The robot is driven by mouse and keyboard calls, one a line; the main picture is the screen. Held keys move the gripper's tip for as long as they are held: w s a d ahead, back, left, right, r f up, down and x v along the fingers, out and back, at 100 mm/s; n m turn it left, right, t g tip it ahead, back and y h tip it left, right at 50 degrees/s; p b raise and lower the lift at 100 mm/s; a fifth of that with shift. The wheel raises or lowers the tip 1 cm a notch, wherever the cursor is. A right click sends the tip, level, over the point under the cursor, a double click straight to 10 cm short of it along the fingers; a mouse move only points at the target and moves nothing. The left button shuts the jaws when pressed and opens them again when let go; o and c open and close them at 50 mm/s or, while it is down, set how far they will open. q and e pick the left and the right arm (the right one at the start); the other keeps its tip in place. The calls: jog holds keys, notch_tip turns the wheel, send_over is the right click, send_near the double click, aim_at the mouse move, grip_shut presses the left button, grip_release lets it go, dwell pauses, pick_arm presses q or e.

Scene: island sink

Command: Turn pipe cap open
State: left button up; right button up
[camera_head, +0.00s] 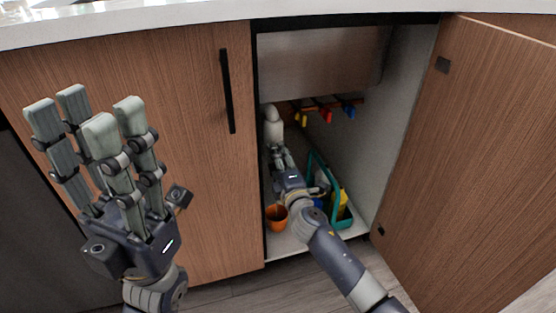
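Under the sink, a row of small valve-like parts hangs on the back wall of the open cabinet: a yellow one (301,117), a red one (326,115) and a blue one (348,109). I cannot tell which of them is the pipe cap. My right gripper (280,153) is inside the cabinet, below and left of the yellow part and apart from the coloured parts. Its fingers are small and partly hidden, so its opening is unclear. My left gripper (88,122) is raised outside, before the closed door, with its fingers extended, open and empty.
An orange pot (276,217) and a teal caddy (343,223) with a yellow item sit on the cabinet floor beside my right arm. The open door (475,150) bounds the right; the closed door (190,190) the left.

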jog(key=v, duration=1.2)
dwell(0.3)
